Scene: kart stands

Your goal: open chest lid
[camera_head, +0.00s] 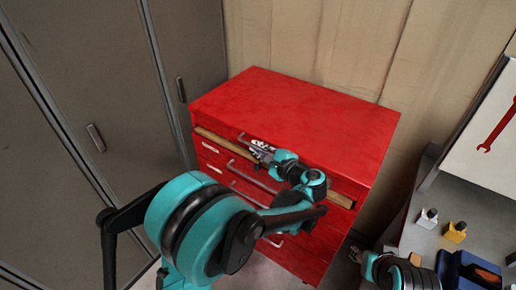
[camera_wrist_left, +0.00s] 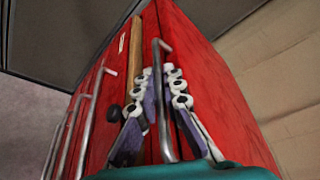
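The red chest (camera_head: 300,115) stands against the back wall with its lid down. A grey bar handle (camera_wrist_left: 159,75) runs along the lid's front face, above a wooden strip (camera_wrist_left: 134,60); its end also shows in the head view (camera_head: 241,136). My left gripper (camera_head: 258,148) is at this handle. In the left wrist view its fingers (camera_wrist_left: 160,76) lie on either side of the bar, with small gaps visible. My right gripper (camera_head: 362,257) is low at the right of the head view, partly cut off; its fingers are too small to read.
Several drawers with bar handles (camera_head: 243,193) lie below the strip. Grey cabinets (camera_head: 90,90) stand close on the left. The chest top is bare.

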